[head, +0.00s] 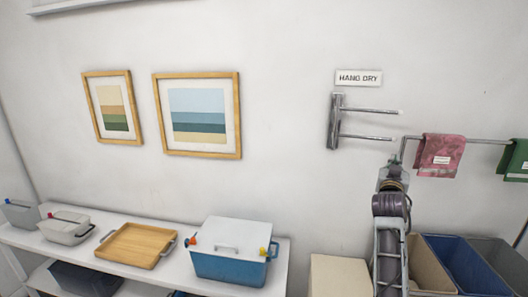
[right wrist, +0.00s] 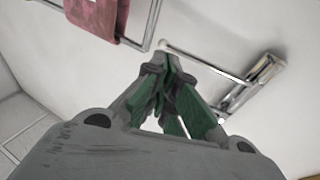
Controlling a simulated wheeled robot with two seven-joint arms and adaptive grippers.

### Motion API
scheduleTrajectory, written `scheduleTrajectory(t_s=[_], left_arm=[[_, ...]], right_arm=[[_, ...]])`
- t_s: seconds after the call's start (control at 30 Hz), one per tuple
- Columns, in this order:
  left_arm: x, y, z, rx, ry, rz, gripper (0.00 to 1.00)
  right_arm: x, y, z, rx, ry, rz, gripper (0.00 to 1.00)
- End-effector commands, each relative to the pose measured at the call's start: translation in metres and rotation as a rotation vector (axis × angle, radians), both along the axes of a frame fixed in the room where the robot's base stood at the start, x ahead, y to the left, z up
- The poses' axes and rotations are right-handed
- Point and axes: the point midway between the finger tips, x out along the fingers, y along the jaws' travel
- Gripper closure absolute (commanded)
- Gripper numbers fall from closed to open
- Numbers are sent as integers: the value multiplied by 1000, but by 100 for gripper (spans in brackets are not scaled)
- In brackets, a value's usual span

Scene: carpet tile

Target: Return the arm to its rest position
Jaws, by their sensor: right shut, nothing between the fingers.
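My right gripper (head: 394,165) is raised in front of the white wall, at the top of my upright right arm. Its fingers are closed together with nothing between them, as the right wrist view (right wrist: 160,62) also shows. It is just below the two-bar metal wall rack (head: 337,121) and left of the pink-red cloth (head: 440,155). That rack (right wrist: 262,75) and the cloth (right wrist: 97,14) also show in the right wrist view, beyond the fingers. I cannot tell whether the fingers touch a bar. My left gripper is out of view.
Below are a beige bin (head: 425,268), a blue bin (head: 462,265) and a grey bin (head: 500,262). A white shelf (head: 190,284) holds a wooden tray (head: 133,245) and a cooler (head: 228,268).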

Motion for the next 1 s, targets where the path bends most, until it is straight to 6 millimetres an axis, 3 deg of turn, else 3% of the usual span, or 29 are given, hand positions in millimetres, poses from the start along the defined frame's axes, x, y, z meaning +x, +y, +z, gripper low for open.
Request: scheduleTrajectory(t_s=[0.47,0.77,1.0], left_arm=[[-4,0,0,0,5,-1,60],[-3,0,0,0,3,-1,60],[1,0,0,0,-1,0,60]], right_arm=[[-37,37,-115,68,273,68,100],[-77,72,-192,116,481,137,100],[-118,104,-250,152,658,205,100]])
